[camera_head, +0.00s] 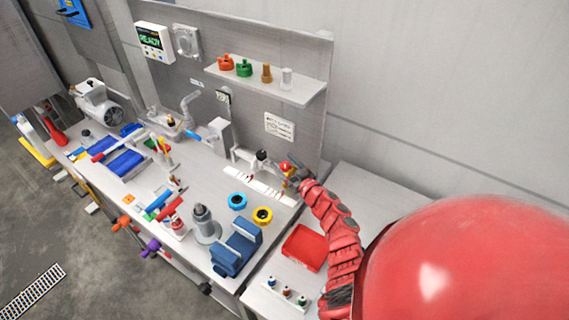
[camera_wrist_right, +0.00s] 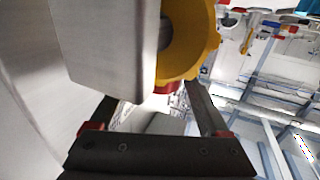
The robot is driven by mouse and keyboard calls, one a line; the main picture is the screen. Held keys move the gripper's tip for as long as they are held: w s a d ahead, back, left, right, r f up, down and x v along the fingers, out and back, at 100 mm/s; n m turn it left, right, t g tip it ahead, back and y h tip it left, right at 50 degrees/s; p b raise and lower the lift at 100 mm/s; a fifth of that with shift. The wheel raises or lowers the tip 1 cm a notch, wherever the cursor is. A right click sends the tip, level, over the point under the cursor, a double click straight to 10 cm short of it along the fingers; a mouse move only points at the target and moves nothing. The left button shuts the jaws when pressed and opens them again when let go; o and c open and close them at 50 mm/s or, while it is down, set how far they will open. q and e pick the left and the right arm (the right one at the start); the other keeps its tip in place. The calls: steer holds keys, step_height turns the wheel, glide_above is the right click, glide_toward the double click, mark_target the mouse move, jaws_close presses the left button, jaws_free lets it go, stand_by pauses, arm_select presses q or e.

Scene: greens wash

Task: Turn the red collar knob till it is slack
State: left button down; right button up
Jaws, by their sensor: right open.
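The red collar knob (camera_head: 285,167) is a small red piece at the back right of the bench in the head view, with yellow beside it. In the right wrist view a little red (camera_wrist_right: 168,88) shows under a large yellow scalloped ring (camera_wrist_right: 205,40); most of it is hidden. My right gripper (camera_head: 296,172) is right at this fitting. In the right wrist view my right gripper (camera_wrist_right: 155,112) is open, its fingers on either side of the red part. I cannot tell whether they touch it. My left gripper is not in view.
A grey metal block (camera_wrist_right: 105,40) stands close beside the ring in the wrist view. A white rack (camera_head: 258,185) lies left of the fitting. A red tray (camera_head: 304,248) is on the side table. Blue (camera_head: 237,201) and yellow (camera_head: 263,215) rings lie on the bench.

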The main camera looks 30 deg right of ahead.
jaws_close()
steer(key=shift+f+m+h, duration=0.1)
steer(key=shift+m+h, duration=0.5)
steer(key=shift+h, duration=0.4)
steer(key=m+h+b, duration=0.2)
steer(key=h+b, duration=0.1)
steer(key=b, duration=0.1)
steer(key=shift+f+g, duration=0.1)
steer(key=shift+g, duration=0.2)
steer(key=shift+h+b, duration=0.3)
steer(key=shift+b, duration=0.1)
steer(key=shift+d+r, duration=0.1)
steer(key=shift+r, duration=0.1)
jaws_free()
